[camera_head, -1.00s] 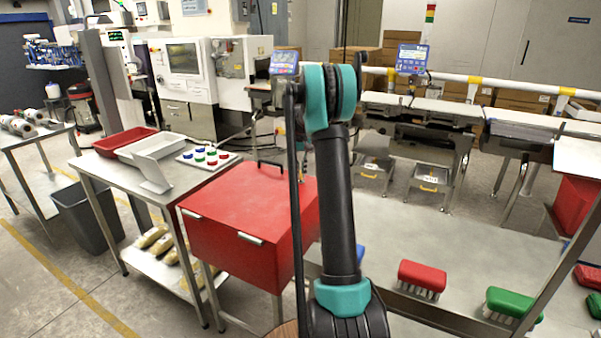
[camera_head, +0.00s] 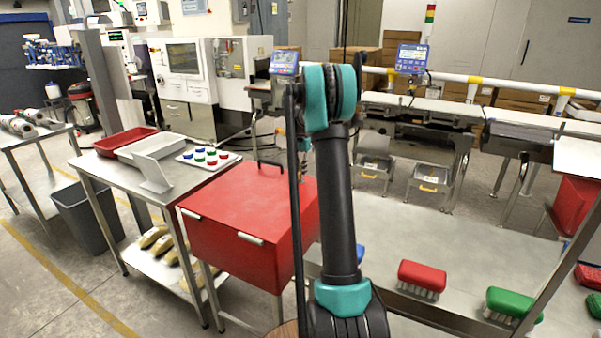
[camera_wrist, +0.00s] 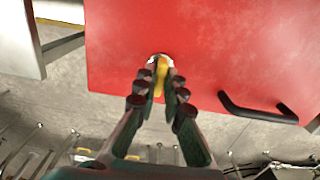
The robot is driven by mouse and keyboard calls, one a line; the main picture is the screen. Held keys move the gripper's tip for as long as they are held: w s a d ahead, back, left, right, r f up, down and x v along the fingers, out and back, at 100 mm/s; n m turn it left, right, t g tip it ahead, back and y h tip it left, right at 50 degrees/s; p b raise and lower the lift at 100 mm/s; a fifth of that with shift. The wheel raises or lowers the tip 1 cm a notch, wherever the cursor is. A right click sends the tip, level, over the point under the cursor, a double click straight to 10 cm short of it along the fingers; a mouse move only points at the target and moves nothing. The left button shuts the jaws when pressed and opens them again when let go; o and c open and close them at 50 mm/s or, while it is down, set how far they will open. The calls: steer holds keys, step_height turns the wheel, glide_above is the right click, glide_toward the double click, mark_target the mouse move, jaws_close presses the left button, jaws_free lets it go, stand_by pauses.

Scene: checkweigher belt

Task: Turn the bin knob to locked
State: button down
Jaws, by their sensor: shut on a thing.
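The bin is the big red box (camera_head: 245,232) left of my arm in the head view. In the wrist view its red face (camera_wrist: 205,55) fills the upper middle. The knob (camera_wrist: 161,68) is a yellow handle on a pale round base on that face. My gripper (camera_wrist: 160,85) is shut on the knob, one finger on each side of it. The yellow handle runs nearly up and down in the wrist view, tilted slightly. My fingers hide part of it. In the head view my arm hides the gripper and the knob.
A black handle (camera_wrist: 258,112) stands out from the red face, right of my gripper. A steel table (camera_head: 190,180) with trays stands left of the bin. Red (camera_head: 422,275) and green (camera_head: 512,303) brushes lie on the bench at the right.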

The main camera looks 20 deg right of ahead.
stand_by(0.4)
steer(key=c, duration=1.6)
jaws_free()
step_height(320, 180, up, 12)
